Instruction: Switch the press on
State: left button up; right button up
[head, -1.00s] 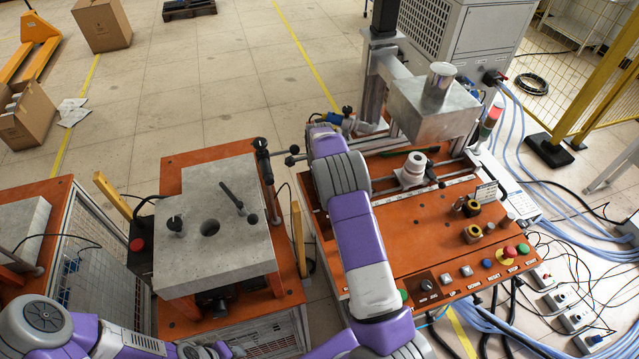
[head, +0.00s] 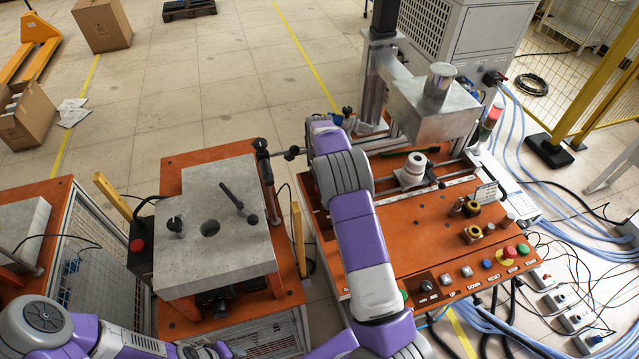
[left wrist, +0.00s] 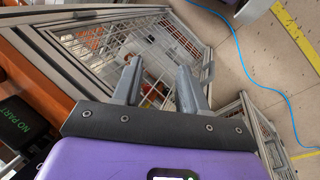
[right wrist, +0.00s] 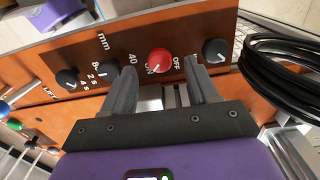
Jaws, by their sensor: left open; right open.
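In the right wrist view, a red rotary knob (right wrist: 158,60) sits on an orange panel (right wrist: 215,18), with ON and OFF printed beside it. I cannot tell for sure which word its mark points to. My right gripper (right wrist: 160,72) is open and empty, its fingers on either side of the knob in the picture; no contact is clear. In the head view the right gripper's fingers are hidden. The press (head: 432,108) stands over the orange console at the right. My left gripper (left wrist: 158,82) is open and empty above a wire-mesh cabinet (left wrist: 140,45).
Black knobs (right wrist: 215,50) flank the red one. A bundle of black cable (right wrist: 290,60) hangs at the right. The console top carries a black selector (head: 426,285), an emergency stop (head: 508,252) and several buttons. An orange table with a grey slab (head: 225,245) stands left.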

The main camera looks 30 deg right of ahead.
notch_tip(320, 180, up, 5)
dwell(0.7)
